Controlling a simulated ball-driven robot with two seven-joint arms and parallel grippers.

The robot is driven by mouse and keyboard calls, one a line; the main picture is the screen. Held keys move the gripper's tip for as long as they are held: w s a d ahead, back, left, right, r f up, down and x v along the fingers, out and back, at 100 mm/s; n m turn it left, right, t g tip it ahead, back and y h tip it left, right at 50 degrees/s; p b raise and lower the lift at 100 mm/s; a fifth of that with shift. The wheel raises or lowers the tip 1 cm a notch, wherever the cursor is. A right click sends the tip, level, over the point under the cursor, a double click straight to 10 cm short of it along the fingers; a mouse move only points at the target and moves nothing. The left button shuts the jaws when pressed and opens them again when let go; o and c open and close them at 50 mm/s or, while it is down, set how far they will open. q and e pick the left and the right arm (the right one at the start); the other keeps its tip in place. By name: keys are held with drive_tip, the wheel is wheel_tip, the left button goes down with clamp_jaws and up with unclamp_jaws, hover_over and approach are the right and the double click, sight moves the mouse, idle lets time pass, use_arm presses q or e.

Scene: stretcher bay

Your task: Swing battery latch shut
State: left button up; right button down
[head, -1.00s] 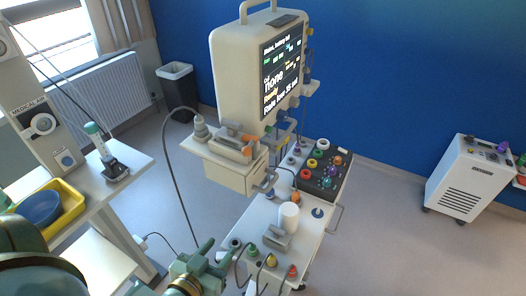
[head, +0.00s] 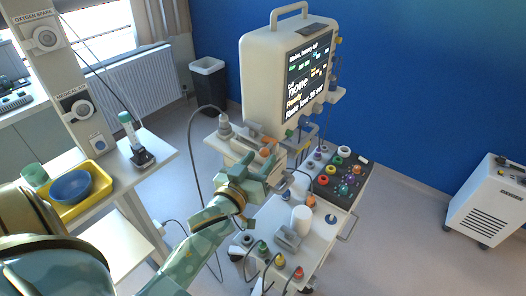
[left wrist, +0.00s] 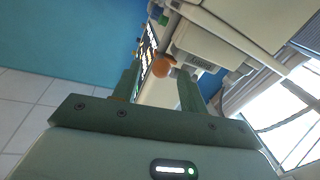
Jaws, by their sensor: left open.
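The monitor unit (head: 268,75) stands on a trolley, its screen lit with text. An orange part, which looks like the battery latch (head: 267,150), sits on the cream housing below the monitor. In the left wrist view a rounded orange knob (left wrist: 163,65) shows beyond my fingers, beside a labelled light part. Whether the latch is open or shut I cannot tell. My left gripper (head: 272,172) is open just in front of the housing, hiding part of it. In the left wrist view my left gripper (left wrist: 158,78) has its fingers apart with the knob in the gap; contact is unclear. My right gripper is not in view.
The trolley top (head: 327,228) holds a white cylinder (head: 301,218) and several coloured connectors. A side table carries a yellow tray (head: 88,203) with a blue bowl (head: 71,187). A cable loops left of the housing. A white machine (head: 489,200) stands at the right; floor between is clear.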

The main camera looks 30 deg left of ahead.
use_arm(q)
drive_tip(key=shift+w, duration=1.3)
drive_tip(key=shift+a, duration=0.1)
clamp_jaws()
drive_tip(key=h+p, duration=0.1)
drive_tip(key=m+h+p, duration=0.1)
drive_tip(key=p, duration=0.1)
drive_tip(key=shift+a+r, duration=0.3)
drive_tip(key=shift+r, duration=0.05)
drive_tip(key=shift+a+f+m+h+p, duration=0.25)
drive_tip(key=shift+m+h+p, duration=0.35)
drive_tip(key=shift+h, duration=0.1)
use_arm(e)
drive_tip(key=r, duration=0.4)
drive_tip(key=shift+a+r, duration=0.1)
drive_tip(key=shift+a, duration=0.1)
use_arm(q)
unclamp_jaws()
drive_tip(key=shift+f, duration=0.1)
